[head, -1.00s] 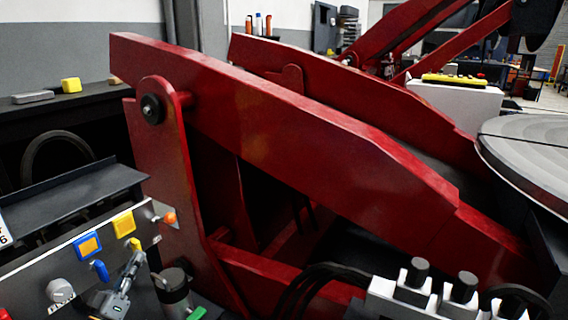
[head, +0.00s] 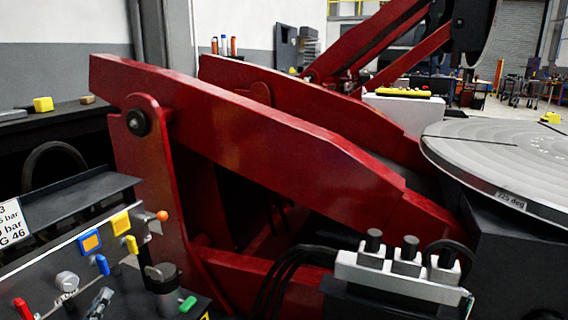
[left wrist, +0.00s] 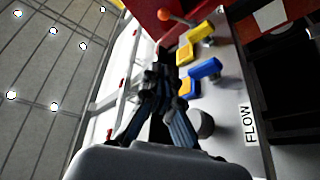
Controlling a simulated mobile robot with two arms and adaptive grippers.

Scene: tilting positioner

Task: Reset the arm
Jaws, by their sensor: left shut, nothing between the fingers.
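The red arm (head: 260,135) of the positioner slopes down from upper left to lower right, pinned to a red upright (head: 148,190). The control panel (head: 40,270) at lower left carries a yellow lever (head: 131,244), a blue lever (head: 102,265), a red lever (head: 23,308) and an orange ball knob (head: 162,215). My left gripper (head: 103,300) is shut and empty, low in front of the panel, below the blue lever. In the left wrist view its fingers (left wrist: 160,85) show beside the yellow lever (left wrist: 201,32) and the blue lever (left wrist: 207,69). My right gripper is out of view.
A round grey table (head: 490,150) stands at the right. A white valve block with black knobs (head: 405,270) and black hoses is at lower right. A dark shelf (head: 75,205) overhangs the panel. A green-tipped part (head: 188,304) sits right of the panel.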

